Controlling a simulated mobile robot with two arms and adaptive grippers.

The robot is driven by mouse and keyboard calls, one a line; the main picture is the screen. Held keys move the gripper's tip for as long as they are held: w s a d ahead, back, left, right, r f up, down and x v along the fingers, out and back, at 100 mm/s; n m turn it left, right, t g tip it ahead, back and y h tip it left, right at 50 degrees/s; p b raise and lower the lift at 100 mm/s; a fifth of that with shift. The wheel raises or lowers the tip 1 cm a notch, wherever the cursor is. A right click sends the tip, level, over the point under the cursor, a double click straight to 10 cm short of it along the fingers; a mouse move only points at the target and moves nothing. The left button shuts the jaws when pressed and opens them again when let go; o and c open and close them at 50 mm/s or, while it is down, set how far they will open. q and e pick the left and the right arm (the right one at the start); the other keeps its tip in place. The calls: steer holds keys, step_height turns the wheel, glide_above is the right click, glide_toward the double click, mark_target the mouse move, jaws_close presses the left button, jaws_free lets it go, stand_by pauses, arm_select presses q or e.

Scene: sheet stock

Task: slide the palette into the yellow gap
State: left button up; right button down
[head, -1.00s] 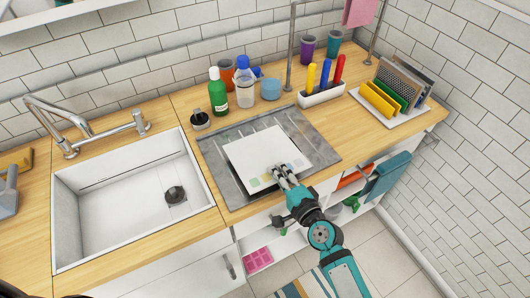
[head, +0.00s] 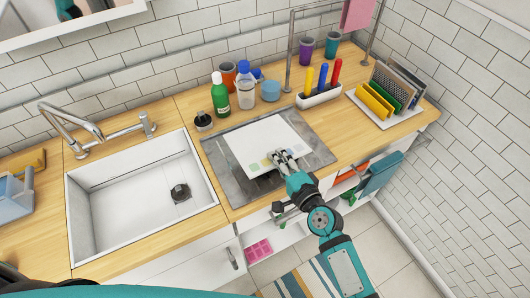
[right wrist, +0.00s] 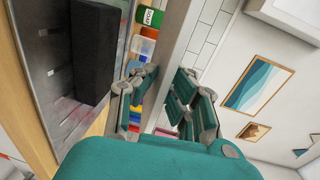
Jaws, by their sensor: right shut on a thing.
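The palette is a thin white sheet (head: 262,138) with pale coloured patches near its front edge. My right gripper (head: 285,158) is shut on that front edge. In the right wrist view the palette shows edge-on as a pale strip (right wrist: 183,50) between the fingers (right wrist: 160,100), apart from the grey metal surface. In the head view it is over the grey drainboard (head: 224,182). The rack (head: 397,128) stands at the right of the counter with yellow (head: 373,105), green and grey upright panels. The gap itself is too small to make out. My left gripper is out of view.
A white holder (head: 320,97) with yellow, blue and red handles stands between the drainboard and the rack. A green bottle (head: 220,97), a clear bottle (head: 245,93) and cups line the back. A metal rail post (head: 290,55) rises behind the holder. The sink (head: 135,205) is left.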

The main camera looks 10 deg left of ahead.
steer(key=shift+r+p, duration=1.3)
steer(key=shift+r, duration=0.45)
steer(key=shift+r+p, duration=0.4)
steer(key=shift+r, duration=0.75)
